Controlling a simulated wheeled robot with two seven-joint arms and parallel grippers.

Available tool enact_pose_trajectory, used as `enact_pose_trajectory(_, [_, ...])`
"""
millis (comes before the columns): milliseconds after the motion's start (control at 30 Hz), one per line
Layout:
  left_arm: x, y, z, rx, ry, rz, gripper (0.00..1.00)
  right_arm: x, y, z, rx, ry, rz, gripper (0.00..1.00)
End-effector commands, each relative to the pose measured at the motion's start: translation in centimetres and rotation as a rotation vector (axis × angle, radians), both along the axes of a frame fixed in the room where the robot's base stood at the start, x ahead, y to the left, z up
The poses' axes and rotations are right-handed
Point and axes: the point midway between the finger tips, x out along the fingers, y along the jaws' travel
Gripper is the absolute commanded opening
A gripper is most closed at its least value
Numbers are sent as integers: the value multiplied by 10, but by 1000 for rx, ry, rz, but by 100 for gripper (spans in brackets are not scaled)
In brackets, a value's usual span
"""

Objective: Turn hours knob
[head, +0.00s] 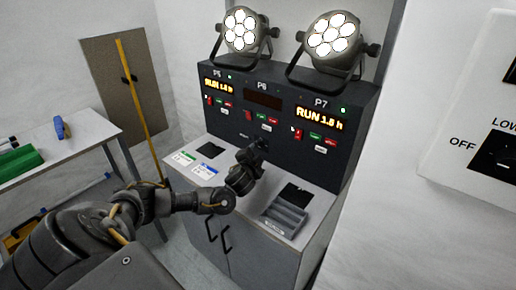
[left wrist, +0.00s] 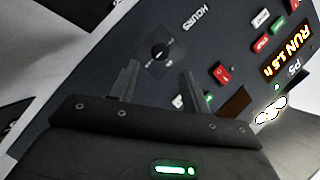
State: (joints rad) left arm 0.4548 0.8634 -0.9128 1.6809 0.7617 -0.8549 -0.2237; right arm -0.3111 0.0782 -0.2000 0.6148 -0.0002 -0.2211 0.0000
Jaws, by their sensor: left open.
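The hours knob (left wrist: 160,52) is a small dark dial on a square plate, with the white HOURS label (left wrist: 196,19) beside it in the left wrist view. My left gripper (left wrist: 158,82) is open, its two fingers pointing at the panel on either side of the knob's line, with the knob just beyond the tips. I cannot tell whether they touch the panel. In the head view my left gripper (head: 258,148) is at the lower middle of the dark control panel (head: 345,165) and hides the knob. My right gripper is not in view.
Two lit par cans (head: 241,30) (head: 331,34) stand above the panel. The P5 display (head: 219,86) and P7 display (head: 320,118) glow RUN; the P6 display (head: 263,101) is dark. The counter holds cards (head: 203,168) and a grey tray (head: 284,216). A side table (head: 75,150) is left.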

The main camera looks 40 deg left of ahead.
Motion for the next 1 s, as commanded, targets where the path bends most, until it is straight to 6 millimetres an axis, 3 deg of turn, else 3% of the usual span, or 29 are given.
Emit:
enact_pose_trajectory(300, [43, 23, -10, 2, 1, 4, 47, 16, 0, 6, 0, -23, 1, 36])
enact_pose_trajectory(767, [52, 29, -14, -1, 2, 4, 47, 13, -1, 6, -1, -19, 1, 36])
enact_pose_trajectory(1000, [51, 29, -14, -1, 2, 4, 16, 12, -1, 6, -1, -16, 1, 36])
